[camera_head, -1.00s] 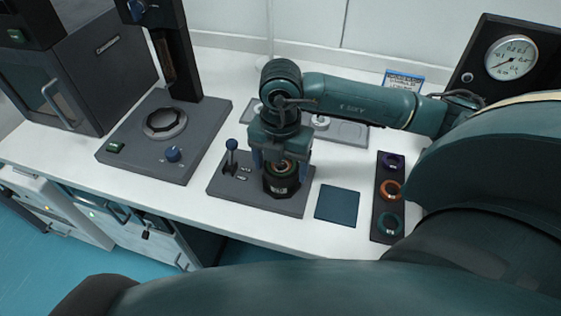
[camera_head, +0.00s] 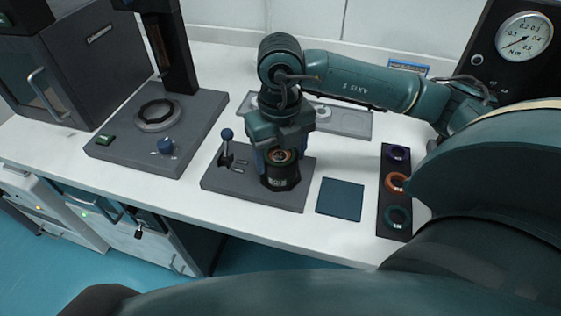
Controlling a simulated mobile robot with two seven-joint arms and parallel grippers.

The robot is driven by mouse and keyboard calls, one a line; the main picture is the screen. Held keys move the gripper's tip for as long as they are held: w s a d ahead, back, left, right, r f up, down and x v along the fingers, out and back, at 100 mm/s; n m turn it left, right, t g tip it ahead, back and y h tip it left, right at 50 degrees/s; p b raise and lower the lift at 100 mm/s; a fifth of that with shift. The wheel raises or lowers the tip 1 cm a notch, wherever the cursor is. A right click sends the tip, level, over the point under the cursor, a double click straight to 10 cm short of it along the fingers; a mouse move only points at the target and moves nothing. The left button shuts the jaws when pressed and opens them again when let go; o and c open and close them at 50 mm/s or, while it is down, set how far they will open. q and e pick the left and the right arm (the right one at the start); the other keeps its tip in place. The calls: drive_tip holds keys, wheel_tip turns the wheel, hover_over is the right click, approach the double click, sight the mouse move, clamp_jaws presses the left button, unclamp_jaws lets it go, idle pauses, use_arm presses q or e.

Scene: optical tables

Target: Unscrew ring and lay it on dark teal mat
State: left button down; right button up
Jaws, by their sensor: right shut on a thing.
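My right gripper (camera_head: 279,158) points down over the dark cylindrical holder on the grey base plate. Whether the ring is still threaded on the holder cannot be told. The dark teal mat (camera_head: 340,199) lies flat and empty on the white bench, just right of the base plate (camera_head: 240,183). My left gripper is not in view.
A lever with a blue knob (camera_head: 227,134) stands on the base plate, left of the holder. A dark rack (camera_head: 383,222) with purple, orange and green rings lies right of the mat. A grey tray (camera_head: 350,122) lies behind. A gauge (camera_head: 524,37) stands back right.

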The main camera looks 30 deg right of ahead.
drive_tip(key=n, duration=0.1)
drive_tip(key=n+b, duration=0.1)
drive_tip(key=n, duration=0.1)
drive_tip(key=shift+w+a+f+b, duration=0.15)
drive_tip(key=shift+f+b, duration=0.1)
drive_tip(key=shift+b, duration=0.15)
drive_tip(key=n+b, duration=0.1)
drive_tip(key=n, duration=0.2)
drive_tip(key=shift+r+n+b, duration=0.1)
drive_tip(key=shift+n+b, duration=0.2)
drive_tip(key=shift+b, duration=0.05)
drive_tip(key=shift+r+n, duration=0.15)
drive_tip(key=shift+n, duration=0.55)
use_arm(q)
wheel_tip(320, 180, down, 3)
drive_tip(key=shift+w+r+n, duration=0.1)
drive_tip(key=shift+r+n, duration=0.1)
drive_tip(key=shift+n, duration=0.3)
use_arm(e)
drive_tip(key=o, duration=0.6)
drive_tip(key=shift+c, duration=0.2)
drive_tip(key=shift+o, duration=1.4)
drive_tip(key=shift+a, duration=0.2)
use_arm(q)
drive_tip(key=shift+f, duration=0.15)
use_arm(e)
drive_tip(key=shift+o, duration=1.1)
drive_tip(key=shift+d, duration=0.15)
